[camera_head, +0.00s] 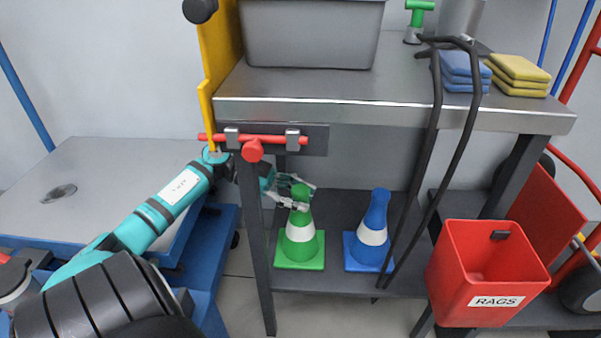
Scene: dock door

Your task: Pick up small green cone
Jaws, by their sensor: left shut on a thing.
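The small green cone (300,246) with a white band stands upright on the lower shelf of the metal workbench. My left arm comes in from the left and passes behind the bench's front left leg. My left gripper (301,196) is at the cone's top, shut on it from the left. The cone's base appears to rest on the shelf; I cannot tell whether it is lifted at all. My right gripper is not in view.
A blue cone (374,228) stands just right of the green one. Dark hoses (428,160) hang in front of it. A red rags bin (486,275) is at the right. The bench top (400,112) overhangs the shelf, and a blue cart (215,245) stands left.

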